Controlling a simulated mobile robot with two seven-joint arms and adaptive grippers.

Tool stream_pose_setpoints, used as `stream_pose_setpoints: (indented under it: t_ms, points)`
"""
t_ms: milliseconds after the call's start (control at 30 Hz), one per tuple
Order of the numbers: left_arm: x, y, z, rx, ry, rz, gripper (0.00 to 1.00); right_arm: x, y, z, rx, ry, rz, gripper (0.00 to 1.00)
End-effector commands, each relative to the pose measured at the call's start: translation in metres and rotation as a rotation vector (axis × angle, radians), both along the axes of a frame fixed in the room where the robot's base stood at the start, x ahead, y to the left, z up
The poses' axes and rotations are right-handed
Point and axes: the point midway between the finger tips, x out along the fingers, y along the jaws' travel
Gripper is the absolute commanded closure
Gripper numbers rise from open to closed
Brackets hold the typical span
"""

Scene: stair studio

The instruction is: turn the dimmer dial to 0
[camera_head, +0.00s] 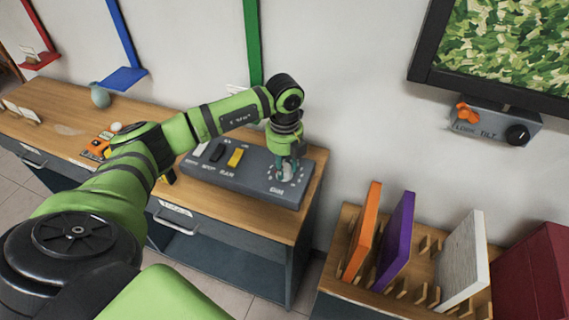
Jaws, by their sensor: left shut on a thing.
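The dimmer dial (284,174) is ringed by white marks and partly hidden by my left gripper. My left gripper (287,172) points down over the dial and is shut on it. I cannot read the dial's setting. My right gripper is not in view.
A yellow switch (235,158) is on the box left of the dial. A rack (399,290) with orange, purple and white panels stands at the lower right. A lock and tilt box (494,123) is on the wall below a framed picture (505,45).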

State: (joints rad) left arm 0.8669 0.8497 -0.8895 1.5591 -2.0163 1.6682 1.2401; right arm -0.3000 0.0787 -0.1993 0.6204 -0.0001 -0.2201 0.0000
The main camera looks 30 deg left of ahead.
Motion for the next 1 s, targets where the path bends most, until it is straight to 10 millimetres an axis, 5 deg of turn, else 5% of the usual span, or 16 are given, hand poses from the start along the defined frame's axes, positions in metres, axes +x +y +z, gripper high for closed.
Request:
stream_pose_setpoints:
  t_ms: [500, 1000]
  points:
    - [-0.001, -0.001, -0.001, 0.0, 0.004, 0.466, 0.97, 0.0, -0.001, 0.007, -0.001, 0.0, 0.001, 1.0]
    - [-0.001, -0.001, -0.001, -0.001, 0.003, 0.7, 0.97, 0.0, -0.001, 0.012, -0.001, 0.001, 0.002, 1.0]
